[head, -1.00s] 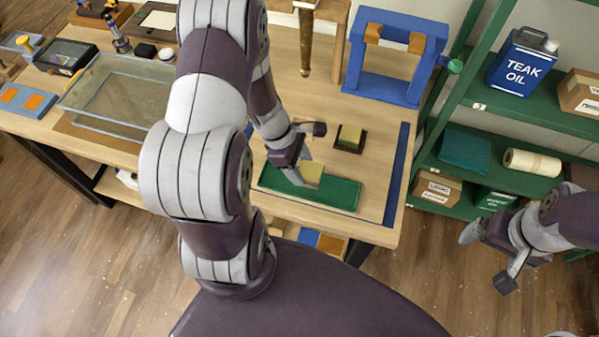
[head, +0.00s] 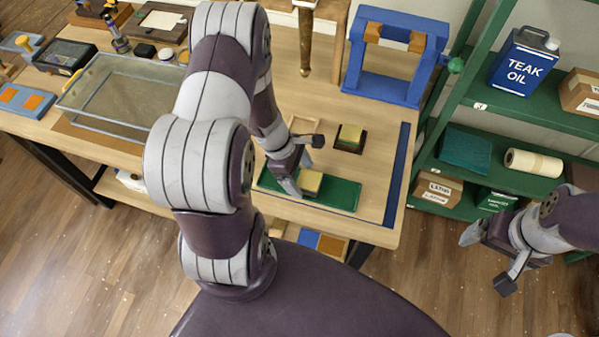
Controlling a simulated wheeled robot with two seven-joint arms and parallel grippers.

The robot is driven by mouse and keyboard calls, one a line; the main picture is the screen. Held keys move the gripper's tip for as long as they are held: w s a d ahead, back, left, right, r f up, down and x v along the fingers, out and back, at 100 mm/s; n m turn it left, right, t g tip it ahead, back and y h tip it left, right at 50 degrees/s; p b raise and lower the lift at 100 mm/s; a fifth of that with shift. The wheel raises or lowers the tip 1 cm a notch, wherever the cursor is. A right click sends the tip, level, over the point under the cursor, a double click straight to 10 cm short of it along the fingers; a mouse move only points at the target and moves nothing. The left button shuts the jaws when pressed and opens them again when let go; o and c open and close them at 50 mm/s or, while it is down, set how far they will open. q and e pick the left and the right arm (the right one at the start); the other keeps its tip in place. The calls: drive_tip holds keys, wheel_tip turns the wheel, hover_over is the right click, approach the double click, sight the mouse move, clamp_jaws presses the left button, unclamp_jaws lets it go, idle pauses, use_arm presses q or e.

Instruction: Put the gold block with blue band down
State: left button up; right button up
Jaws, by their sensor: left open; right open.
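A gold block (head: 310,181) sits at the green mat (head: 343,194) on the table, right beside the fingers of my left gripper (head: 301,172). The gripper is open, with one finger at the block's left side; whether it touches the block I cannot tell. No blue band shows on the visible faces. A second gold-topped block (head: 350,135) stands in a small dark tray (head: 338,146) behind the mat. My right gripper (head: 489,259) is open and empty, over the floor in front of the green shelf.
A blue frame stand (head: 385,88) is at the table's back right. A glass case (head: 120,95) stands at the left. A pale square frame (head: 303,125) lies behind my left gripper. The green shelf (head: 465,95) holds a teak oil can (head: 521,68).

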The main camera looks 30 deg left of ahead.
use_arm(q)
drive_tip(key=shift+a+r, duration=0.1)
drive_tip(key=shift+r, duration=0.35)
drive_tip(key=p+v, duration=0.2)
drive_tip(key=v, duration=0.9)
drive_tip(key=s+d+r+m+y, duration=0.1)
drive_tip(key=d+r+m, duration=0.3)
drive_tip(key=m, duration=0.6)
drive_tip(key=s+d+r+m+y, duration=0.2)
drive_tip(key=d+r+m+y, duration=0.1)
drive_tip(key=m, duration=0.8)
drive_tip(key=shift+d+r, duration=0.65)
drive_tip(key=shift+d, duration=0.4)
